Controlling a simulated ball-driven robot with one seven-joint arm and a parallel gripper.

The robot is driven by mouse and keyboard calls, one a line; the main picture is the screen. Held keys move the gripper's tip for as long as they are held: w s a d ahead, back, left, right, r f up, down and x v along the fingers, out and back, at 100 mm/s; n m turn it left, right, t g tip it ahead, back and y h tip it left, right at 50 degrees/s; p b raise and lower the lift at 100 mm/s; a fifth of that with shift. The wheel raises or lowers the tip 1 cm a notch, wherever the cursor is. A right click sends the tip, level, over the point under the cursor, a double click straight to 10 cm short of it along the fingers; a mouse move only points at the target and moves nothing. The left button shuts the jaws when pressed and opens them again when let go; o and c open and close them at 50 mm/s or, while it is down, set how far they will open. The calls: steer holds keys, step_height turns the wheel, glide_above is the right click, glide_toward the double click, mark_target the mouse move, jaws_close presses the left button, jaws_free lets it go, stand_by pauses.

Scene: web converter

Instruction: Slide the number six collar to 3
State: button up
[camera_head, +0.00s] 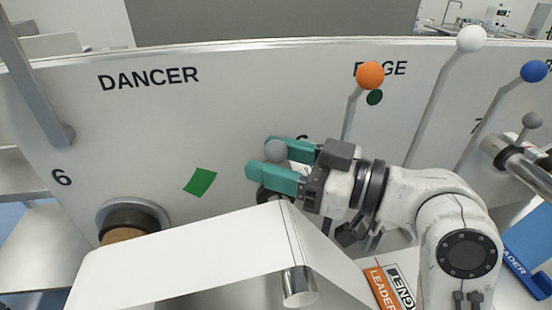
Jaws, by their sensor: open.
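My gripper (266,158) has teal fingers and reaches in from the right. Its fingers are open, one on each side of a grey ball knob (276,151); I cannot tell whether they touch it. Below the knob, a dark part (264,195) shows under the near finger, beside the top edge of the white sheet. It may be the collar, but the fingers hide most of it. Another mark (302,138) behind the gripper is mostly covered. I see no number 3.
A white sheet (180,262) and a metal roller end (299,287) lie in front of the knob. Levers with orange (370,75), white (471,39) and blue (534,71) balls stand at right. A green patch (200,182) marks the light panel (240,100).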

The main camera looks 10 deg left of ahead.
steer(key=shift+f, duration=0.1)
steer(key=shift+s+d, duration=0.1)
steer(key=shift+d, duration=0.3)
steer(key=b+v, duration=0.1)
steer(key=v, duration=0.9)
steer(key=shift+b, duration=0.35)
